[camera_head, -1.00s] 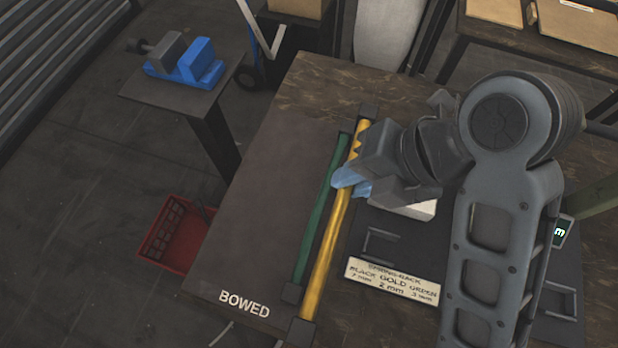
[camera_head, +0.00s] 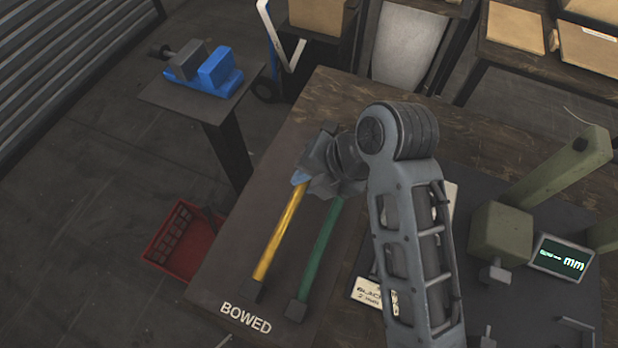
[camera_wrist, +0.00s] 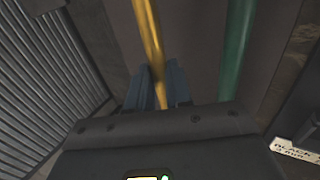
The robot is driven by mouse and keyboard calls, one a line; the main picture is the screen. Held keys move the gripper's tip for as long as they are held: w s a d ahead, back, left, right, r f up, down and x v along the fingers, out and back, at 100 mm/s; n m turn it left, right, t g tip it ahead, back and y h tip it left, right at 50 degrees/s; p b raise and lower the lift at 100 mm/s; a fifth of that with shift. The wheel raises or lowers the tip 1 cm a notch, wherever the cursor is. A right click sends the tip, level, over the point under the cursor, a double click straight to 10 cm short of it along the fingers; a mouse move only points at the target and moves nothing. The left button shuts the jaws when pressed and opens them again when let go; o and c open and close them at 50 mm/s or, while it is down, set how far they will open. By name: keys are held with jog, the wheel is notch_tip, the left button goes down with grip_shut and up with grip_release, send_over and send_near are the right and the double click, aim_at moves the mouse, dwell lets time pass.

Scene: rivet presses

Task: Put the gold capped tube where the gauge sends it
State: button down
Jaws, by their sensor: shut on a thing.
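The gold tube (camera_head: 280,233) has dark end caps and is over the dark mat marked BOWED (camera_head: 228,265). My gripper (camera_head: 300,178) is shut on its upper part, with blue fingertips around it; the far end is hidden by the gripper. In the wrist view the gold tube (camera_wrist: 148,35) runs between the fingers (camera_wrist: 158,88). I cannot tell if it touches the mat. The green tube (camera_head: 320,248) lies to its right, roughly parallel and apart, on the same mat. The gauge display (camera_head: 562,258) reads dashes and "mm".
A springback card (camera_head: 372,294) is partly hidden by my arm. The green press (camera_head: 500,232) stands at right. A red crate (camera_head: 182,240) sits on the floor at left, and a blue vise (camera_head: 207,72) stands on a side stand. The mat left of the gold tube is clear.

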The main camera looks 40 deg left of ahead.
jog(key=shift+f, duration=0.8)
jog(key=shift+f, duration=0.1)
jog(key=c, duration=1)
grip_release()
jog(key=shift+c, duration=0.2)
jog(key=shift+r, duration=0.2)
jog(key=shift+w+d+r, duration=0.1)
jog(key=shift+d+r, duration=0.15)
jog(key=shift+r, duration=0.05)
jog(key=b+v, duration=0.1)
jog(key=v, duration=1)
